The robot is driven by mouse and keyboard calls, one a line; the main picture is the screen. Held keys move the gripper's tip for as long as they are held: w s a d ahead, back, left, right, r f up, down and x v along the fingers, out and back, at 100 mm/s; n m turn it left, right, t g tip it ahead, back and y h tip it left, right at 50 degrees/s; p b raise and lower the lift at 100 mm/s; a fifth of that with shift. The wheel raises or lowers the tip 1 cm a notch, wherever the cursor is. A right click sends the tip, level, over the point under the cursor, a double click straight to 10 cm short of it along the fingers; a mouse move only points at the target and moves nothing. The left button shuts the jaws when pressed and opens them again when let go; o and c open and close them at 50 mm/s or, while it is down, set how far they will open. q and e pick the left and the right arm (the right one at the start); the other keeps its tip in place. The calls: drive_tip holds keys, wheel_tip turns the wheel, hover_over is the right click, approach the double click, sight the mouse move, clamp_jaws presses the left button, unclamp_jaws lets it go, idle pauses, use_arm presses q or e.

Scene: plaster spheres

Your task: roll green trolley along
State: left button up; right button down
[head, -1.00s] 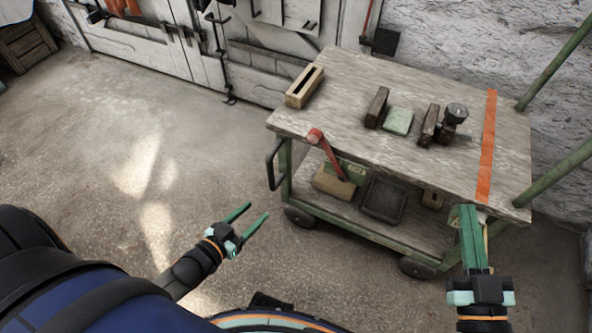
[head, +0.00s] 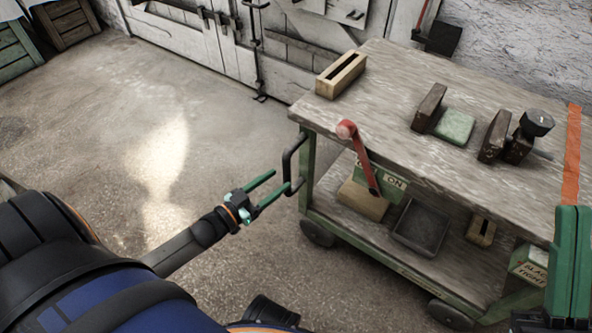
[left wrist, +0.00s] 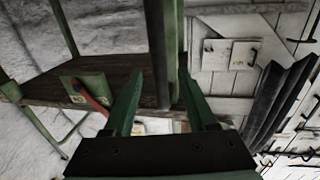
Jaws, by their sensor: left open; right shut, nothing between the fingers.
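The green trolley (head: 410,265) has a worn wooden top (head: 400,110) and a lower shelf. A black handle (head: 288,160) is on its left end. My left gripper (head: 282,180) is open, with its fingertips at the handle's lower part. In the left wrist view a dark upright bar, apparently the handle (left wrist: 157,60), shows between the open fingers (left wrist: 163,90); I cannot tell whether they touch it. My right gripper (head: 573,215) is shut and empty at the right edge, in front of the trolley's right part, and is partly cut off.
On the top are a wooden slotted block (head: 341,74), a green block (head: 455,127) between brown ones and a black-knobbed device (head: 537,123). A red lever (head: 358,158) sticks out in front. A dark tray (head: 420,228) is on the shelf. Floor (head: 110,130) to the left is clear.

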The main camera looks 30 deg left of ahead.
use_arm(q)
drive_tip(key=b+x, duration=0.2)
drive_tip(key=x, duration=0.5)
drive_tip(key=shift+w+f, duration=0.1)
drive_tip(key=shift+w, duration=0.15)
use_arm(e)
drive_tip(key=f, duration=0.3)
drive_tip(key=shift+w+a+f, duration=0.15)
drive_tip(key=shift+a, duration=0.05)
use_arm(q)
drive_tip(key=shift+c, duration=0.4)
clamp_jaws()
